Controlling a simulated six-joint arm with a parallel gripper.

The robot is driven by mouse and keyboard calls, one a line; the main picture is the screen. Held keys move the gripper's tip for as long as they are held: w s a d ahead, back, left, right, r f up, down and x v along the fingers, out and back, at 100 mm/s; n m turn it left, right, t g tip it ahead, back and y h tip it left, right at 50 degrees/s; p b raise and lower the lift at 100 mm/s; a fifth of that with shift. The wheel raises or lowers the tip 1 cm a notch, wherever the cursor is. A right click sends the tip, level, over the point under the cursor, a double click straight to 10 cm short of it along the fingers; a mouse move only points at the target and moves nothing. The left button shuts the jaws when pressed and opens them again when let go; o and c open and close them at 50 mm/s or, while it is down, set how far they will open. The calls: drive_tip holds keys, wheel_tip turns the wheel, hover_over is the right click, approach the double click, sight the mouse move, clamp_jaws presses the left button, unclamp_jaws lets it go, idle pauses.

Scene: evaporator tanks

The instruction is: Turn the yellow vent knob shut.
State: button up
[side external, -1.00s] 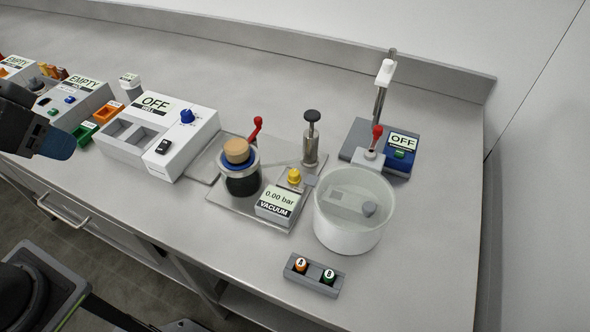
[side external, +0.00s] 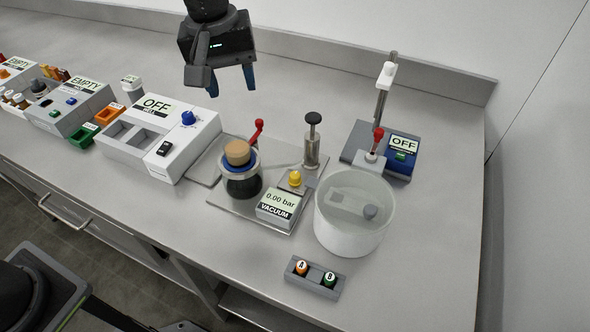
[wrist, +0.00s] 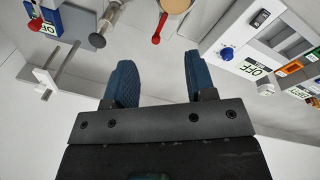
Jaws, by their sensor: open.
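The yellow vent knob (side external: 295,178) sits on the vacuum unit in the side external view, just behind the display (side external: 279,203) that reads 0.00 bar. My gripper (side external: 234,90) is open and empty, with its blue fingers pointing down. It hangs high over the back of the bench, behind and to the left of the knob and well apart from it. In the wrist view my blue fingertips (wrist: 158,68) are spread with nothing between them. I cannot make out the yellow knob in the wrist view.
A cork-topped flask (side external: 240,176) and red lever (side external: 257,130) stand left of the knob. A hand pump (side external: 312,140) stands behind it. A water-filled tub (side external: 352,240) is close on the right.

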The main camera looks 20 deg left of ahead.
sight(295, 174)
drive_tip(key=w+d+f+n+g, duration=0.15)
drive_tip(key=w+d+f, duration=0.25)
drive_tip(key=d+f, duration=0.45)
drive_tip(key=shift+n+y, duration=0.3)
drive_tip(key=shift+n, duration=0.15)
drive_tip(key=f, duration=1.3)
drive_tip(key=shift+s+d, duration=0.15)
drive_tip(key=shift+d, duration=0.2)
drive_tip(key=c, duration=0.9)
